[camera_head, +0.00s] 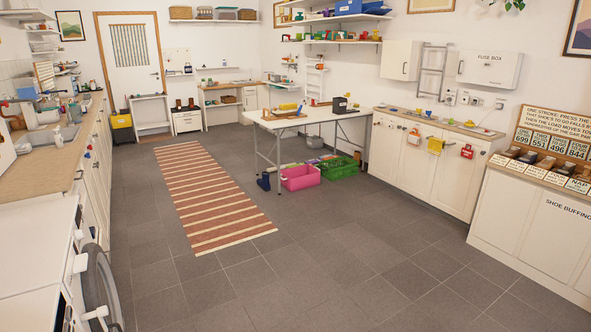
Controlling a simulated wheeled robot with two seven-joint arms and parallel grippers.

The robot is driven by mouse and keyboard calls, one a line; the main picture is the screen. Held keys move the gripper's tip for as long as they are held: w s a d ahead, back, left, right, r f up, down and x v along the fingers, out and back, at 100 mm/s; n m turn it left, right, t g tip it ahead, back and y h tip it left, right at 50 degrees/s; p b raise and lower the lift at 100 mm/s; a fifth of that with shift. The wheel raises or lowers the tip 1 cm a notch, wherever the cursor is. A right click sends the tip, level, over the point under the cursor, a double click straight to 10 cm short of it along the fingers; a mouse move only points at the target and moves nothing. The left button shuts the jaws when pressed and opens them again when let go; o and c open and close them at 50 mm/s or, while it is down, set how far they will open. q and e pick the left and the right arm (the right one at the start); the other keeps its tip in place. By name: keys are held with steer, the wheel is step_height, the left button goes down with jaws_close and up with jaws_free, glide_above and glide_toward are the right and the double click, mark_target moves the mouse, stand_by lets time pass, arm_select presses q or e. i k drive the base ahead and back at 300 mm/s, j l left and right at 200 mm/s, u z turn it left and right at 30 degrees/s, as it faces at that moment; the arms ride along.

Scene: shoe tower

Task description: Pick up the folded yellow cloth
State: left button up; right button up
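A small yellow thing (288,107) lies on the white folding table (330,116) in the middle of the room, near a wooden frame or tray (283,114). It is too small to tell whether it is a folded cloth. Another yellow thing, cloth-like, (435,145) hangs on the front of the white cabinets at the right. Neither of my grippers is in view.
A pink crate (300,178) and a green crate (338,168) stand on the floor under the table. A striped rug (205,190) lies left of it. White appliances (35,240) fill the left foreground. The grey floor in front is clear.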

mark_target(293, 105)
steer(key=i+u, duration=0.3)
steer(key=i, duration=4.05)
steer(key=i+z, duration=0.1)
steer(key=i, duration=0.95)
steer(key=i+j, duration=0.2)
steer(key=i, duration=0.85)
